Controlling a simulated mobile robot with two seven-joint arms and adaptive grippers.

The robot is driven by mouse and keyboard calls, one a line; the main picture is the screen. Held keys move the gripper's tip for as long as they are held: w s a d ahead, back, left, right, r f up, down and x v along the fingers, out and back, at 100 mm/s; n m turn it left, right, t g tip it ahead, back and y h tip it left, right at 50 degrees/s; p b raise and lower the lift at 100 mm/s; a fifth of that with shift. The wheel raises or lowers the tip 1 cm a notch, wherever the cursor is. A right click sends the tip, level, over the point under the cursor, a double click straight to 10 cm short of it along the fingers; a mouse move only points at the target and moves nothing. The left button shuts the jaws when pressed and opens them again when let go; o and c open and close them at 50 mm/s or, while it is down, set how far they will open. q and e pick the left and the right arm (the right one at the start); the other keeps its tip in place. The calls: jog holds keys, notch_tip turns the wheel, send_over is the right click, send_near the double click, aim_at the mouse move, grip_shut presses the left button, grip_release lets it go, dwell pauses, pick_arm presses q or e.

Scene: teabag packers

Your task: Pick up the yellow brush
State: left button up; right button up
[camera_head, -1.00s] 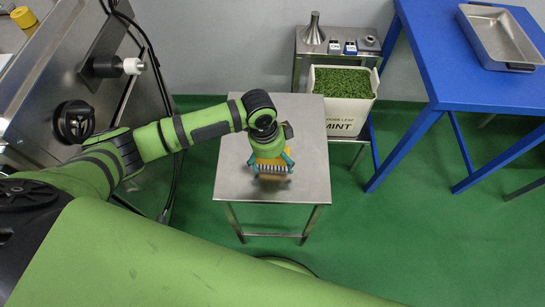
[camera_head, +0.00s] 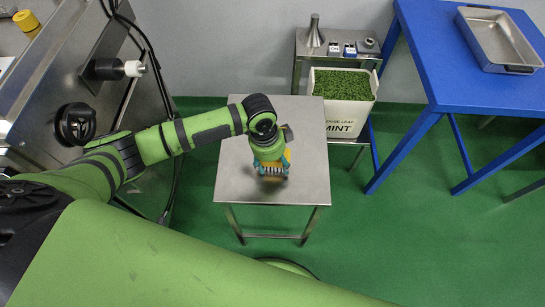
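The yellow brush (camera_head: 287,154) is at the middle of the steel table, mostly hidden under my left gripper. Its pale bristles show between the fingertips, toward the front of the table. My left gripper (camera_head: 271,170) comes down over the brush from above, with its teal fingers close against both sides; it looks shut on the brush. Whether the brush touches the tabletop is hard to tell. My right gripper is not in view.
The steel table (camera_head: 312,185) is otherwise mostly clear. Behind it stand a white MINT box (camera_head: 343,119) of green leaves and a shelf with a metal funnel (camera_head: 315,36). A blue table (camera_head: 440,60) with a metal tray (camera_head: 462,27) is at the right. A steel machine (camera_head: 50,95) stands at the left.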

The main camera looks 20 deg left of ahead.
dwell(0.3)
pick_arm(q)
jog(key=r, duration=0.5)
jog(key=shift+s+d+b, duration=0.35)
jog(key=shift+s+d, duration=0.05)
jog(key=s+d+r, duration=0.4)
jog(key=s, duration=0.1)
jog(key=s+d+r, duration=0.2)
jog(key=d, duration=0.1)
jog(key=shift+s+d+r, duration=0.1)
jog(key=shift+s+r, duration=0.15)
jog(key=shift+s, duration=0.15)
